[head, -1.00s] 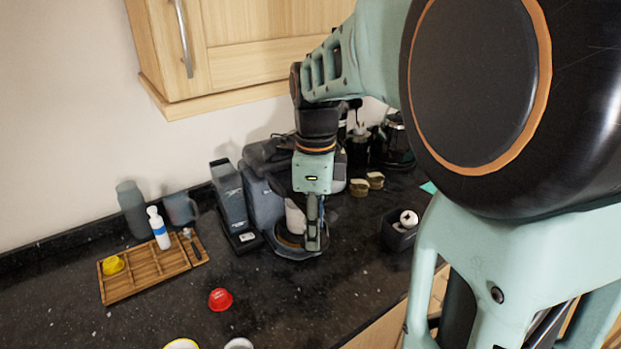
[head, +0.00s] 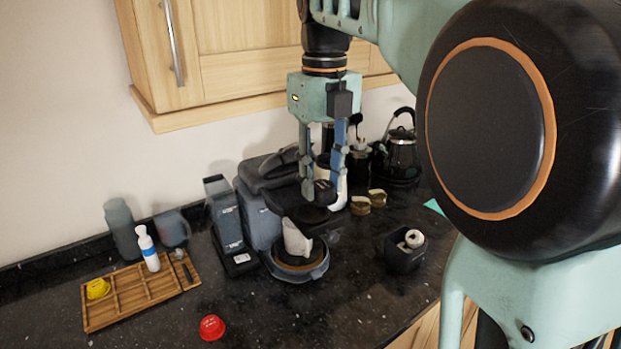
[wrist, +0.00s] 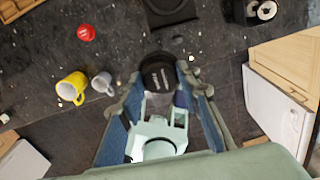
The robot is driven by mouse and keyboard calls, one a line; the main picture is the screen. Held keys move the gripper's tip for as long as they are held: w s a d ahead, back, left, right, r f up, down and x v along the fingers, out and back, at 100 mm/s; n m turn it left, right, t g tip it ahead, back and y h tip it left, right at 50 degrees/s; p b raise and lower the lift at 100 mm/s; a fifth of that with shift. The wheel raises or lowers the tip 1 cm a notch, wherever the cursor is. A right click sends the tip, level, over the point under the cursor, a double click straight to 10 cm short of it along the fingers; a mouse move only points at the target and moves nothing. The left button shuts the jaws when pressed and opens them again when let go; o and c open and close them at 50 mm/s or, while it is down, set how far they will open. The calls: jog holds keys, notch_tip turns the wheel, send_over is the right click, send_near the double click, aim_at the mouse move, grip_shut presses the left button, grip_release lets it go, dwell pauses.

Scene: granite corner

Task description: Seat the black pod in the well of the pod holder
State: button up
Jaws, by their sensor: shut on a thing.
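My gripper (head: 322,188) is shut on the black pod (head: 324,194), which it holds in the air in front of the dark coffee machine. In the wrist view the pod (wrist: 157,75) shows as a dark round thing with white lettering between the fingertips. Below the gripper in the head view is a round dark stand with an orange-brown ring (head: 296,268), with a white piece (head: 296,240) on it. This may be the pod holder; I cannot tell for sure, and its well is not clearly seen. The pod is apart from the stand.
The coffee machine (head: 262,205) stands behind. A wooden compartment tray (head: 135,300) with a yellow pod (head: 97,288) lies left. A red pod (head: 211,327) is in front. A black box (head: 403,260) stands right. The wrist view shows a yellow mug (wrist: 72,88) and white cup (wrist: 103,83).

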jog(key=w+f+p, duration=0.1)
jog(key=w+f, duration=0.1)
jog(key=w, duration=0.4)
send_over(312, 215)
jog(key=f, duration=0.5)
jog(key=shift+s+f+p, duration=0.3)
jog(key=shift+p, duration=0.05)
jog(key=shift+w+f, duration=0.15)
jog(key=shift+f, duration=0.05)
jog(key=shift+w+f, duration=0.15)
jog(key=shift+f, duration=1.6)
jog(key=shift+f, duration=0.1)
jog(key=o, duration=0.9)
